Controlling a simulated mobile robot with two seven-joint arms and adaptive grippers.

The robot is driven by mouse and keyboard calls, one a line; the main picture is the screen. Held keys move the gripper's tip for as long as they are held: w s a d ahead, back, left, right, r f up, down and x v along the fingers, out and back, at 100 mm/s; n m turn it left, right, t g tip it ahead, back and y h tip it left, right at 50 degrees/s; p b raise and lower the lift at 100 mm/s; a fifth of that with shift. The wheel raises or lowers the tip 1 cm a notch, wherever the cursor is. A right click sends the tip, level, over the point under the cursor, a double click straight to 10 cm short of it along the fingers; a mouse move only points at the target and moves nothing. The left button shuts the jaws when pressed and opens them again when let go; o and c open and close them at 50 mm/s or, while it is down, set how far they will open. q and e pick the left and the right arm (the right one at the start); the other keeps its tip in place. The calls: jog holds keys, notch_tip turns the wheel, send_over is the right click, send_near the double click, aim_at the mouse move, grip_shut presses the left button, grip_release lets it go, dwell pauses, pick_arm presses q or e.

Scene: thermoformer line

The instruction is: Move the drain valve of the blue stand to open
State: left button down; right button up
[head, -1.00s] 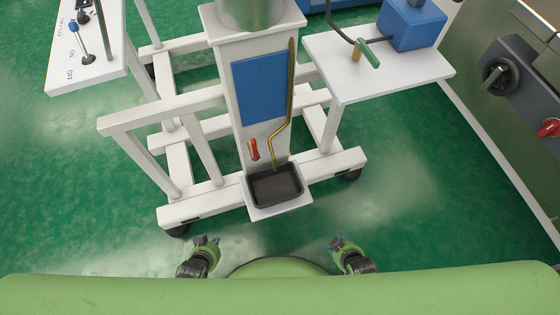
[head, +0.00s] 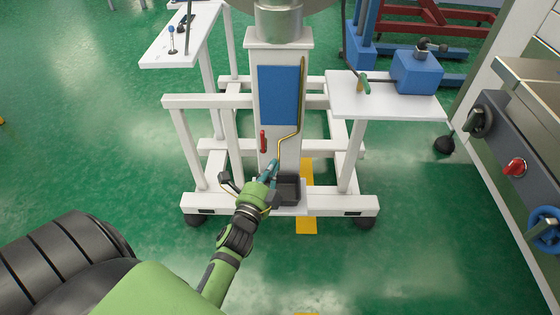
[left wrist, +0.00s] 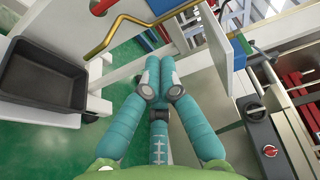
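The stand is a white frame with a column (head: 291,150) that carries a blue panel (head: 278,95). A red valve handle (head: 263,141) hangs roughly upright on the column's front below the panel; a red piece also shows at the top edge of the left wrist view (left wrist: 101,6). A bent brass pipe (head: 299,105) runs down beside the panel. A black drip tray (head: 290,190) sits at the column's foot. My left gripper (head: 272,165) is below the red handle, in front of the column and apart from the handle. Its teal fingers are together and empty (left wrist: 160,68). My right gripper is out of view.
A white side shelf (head: 385,108) with a blue box (head: 417,72) stands right of the column. Another white shelf (head: 180,50) is at the upper left. A grey machine with a red knob (head: 515,167) stands at the right. The green floor in front is clear.

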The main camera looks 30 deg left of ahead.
aim_at(263, 142)
pick_arm(q)
jog(key=w+a, duration=0.5)
jog(key=w, duration=0.2)
jog(key=shift+a, duration=0.25)
jog(key=shift+a+f, duration=0.1)
dwell(0.4)
jog(key=shift+a+n, duration=0.1)
jog(key=shift+n, duration=0.4)
